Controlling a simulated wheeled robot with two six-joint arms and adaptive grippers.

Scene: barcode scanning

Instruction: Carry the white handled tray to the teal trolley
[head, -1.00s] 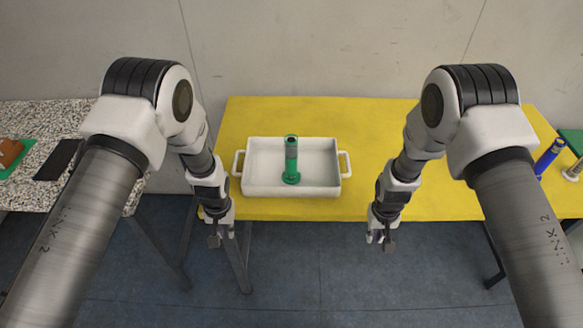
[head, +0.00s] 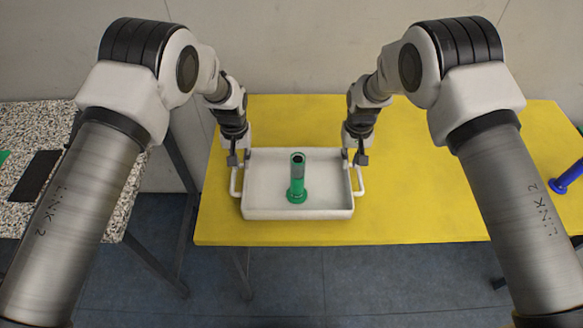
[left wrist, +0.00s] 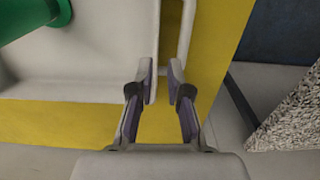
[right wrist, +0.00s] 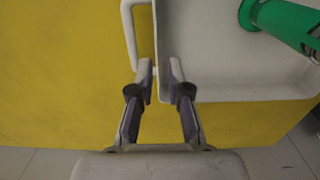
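The white tray (head: 330,210) sits on the yellow table, with a side handle at its left (head: 234,183) and at its right (head: 360,183). My left gripper (head: 240,158) is at the far end of the left handle. In the left wrist view its fingers (left wrist: 162,75) are apart, near the tray wall and handle. My right gripper (head: 354,158) is at the far end of the right handle. In the right wrist view its fingers (right wrist: 160,75) are apart beside the tray wall. I cannot make out a teal trolley.
The yellow table (head: 440,190) is clear right of the tray as far as a blue cylindrical object (head: 567,177). A speckled table (head: 105,200) with a dark flat item (head: 36,175) stands at the left, across a gap. A wall is behind.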

